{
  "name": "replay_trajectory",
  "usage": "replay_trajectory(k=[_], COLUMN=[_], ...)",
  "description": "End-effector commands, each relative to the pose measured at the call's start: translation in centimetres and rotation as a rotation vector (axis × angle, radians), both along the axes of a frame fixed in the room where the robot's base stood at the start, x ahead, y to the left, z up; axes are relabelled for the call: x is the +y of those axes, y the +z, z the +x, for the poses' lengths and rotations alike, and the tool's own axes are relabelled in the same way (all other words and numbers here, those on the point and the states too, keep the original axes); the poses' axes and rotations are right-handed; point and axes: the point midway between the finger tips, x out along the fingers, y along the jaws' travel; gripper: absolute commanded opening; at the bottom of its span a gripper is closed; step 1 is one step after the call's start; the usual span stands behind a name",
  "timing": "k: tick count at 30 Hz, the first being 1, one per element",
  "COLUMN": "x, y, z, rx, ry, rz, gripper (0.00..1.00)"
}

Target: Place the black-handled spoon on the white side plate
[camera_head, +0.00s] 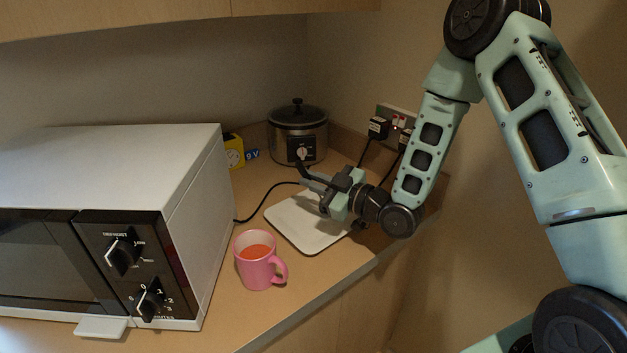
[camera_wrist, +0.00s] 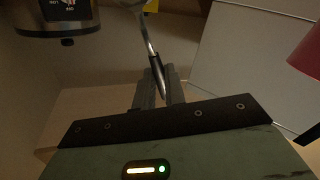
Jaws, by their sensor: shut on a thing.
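The white side plate (camera_head: 305,228) is a flat, squarish plate with rounded corners, lying on the counter in the head view. My gripper (camera_head: 312,182) is above the plate's far part and hides some of it. In the wrist view my gripper (camera_wrist: 157,82) is shut on the black-handled spoon (camera_wrist: 150,48). The dark handle is between the fingertips, and a thin shiny shaft runs away from them toward the top of the picture. In the head view the spoon is hard to tell from the dark fingers. I cannot make out the plate in the wrist view.
A pink mug (camera_head: 257,262) with orange-red contents stands near the plate's left corner. A white microwave (camera_head: 190,190) fills the left. A slow cooker (camera_head: 298,135) stands behind, with a yellow item (camera_head: 234,152) beside it. A black cable (camera_head: 262,200) runs across the counter.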

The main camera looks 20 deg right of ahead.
Motion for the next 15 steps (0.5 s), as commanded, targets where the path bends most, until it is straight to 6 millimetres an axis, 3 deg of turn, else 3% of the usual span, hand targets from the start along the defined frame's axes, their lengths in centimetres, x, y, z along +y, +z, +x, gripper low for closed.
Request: replay_trajectory(k=[5, 6, 8, 15], x=[0.01, 0.01, 0.01, 0.01], y=[-0.42, -0.34, -0.27, -0.26], z=[-0.01, -0.01, -0.01, 0.0], rx=[0.0, 0.0, 0.0, 0.001], ry=[0.0, 0.0, 0.0, 0.0], rz=[0.0, 0.0, 0.0, 0.001], gripper=[0.0, 0.17, 0.34, 0.34])
